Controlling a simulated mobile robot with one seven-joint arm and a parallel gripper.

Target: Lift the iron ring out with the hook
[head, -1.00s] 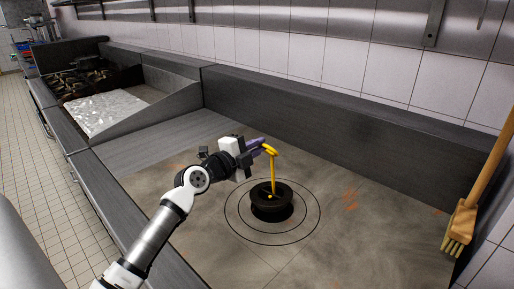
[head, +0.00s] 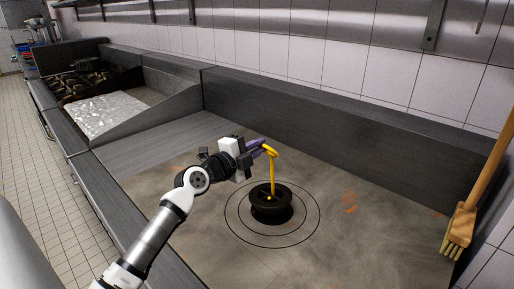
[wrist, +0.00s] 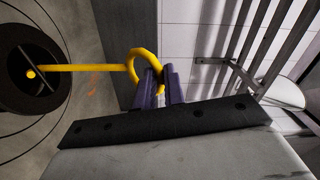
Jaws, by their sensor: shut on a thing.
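The yellow hook (head: 273,172) hangs upright from my gripper (head: 258,147). Its curved top sits between the purple fingers, which are shut on it; the wrist view shows the loop at the fingers (wrist: 166,86). Its lower end reaches the middle of the dark iron ring (head: 270,193). In the wrist view a thin bar crosses the opening of the ring (wrist: 22,72), and the hook's tip is at that bar. The ring is over the dark round opening in the stove top (head: 335,245); I cannot tell how far it stands above it.
Thin circular seams surround the opening. A wooden-handled brush (head: 461,232) leans at the right. A dark back ledge (head: 330,125) runs behind the top, below a tiled wall. A foil-covered area (head: 103,115) and burners (head: 85,80) lie at the far left. The top right of the ring is clear.

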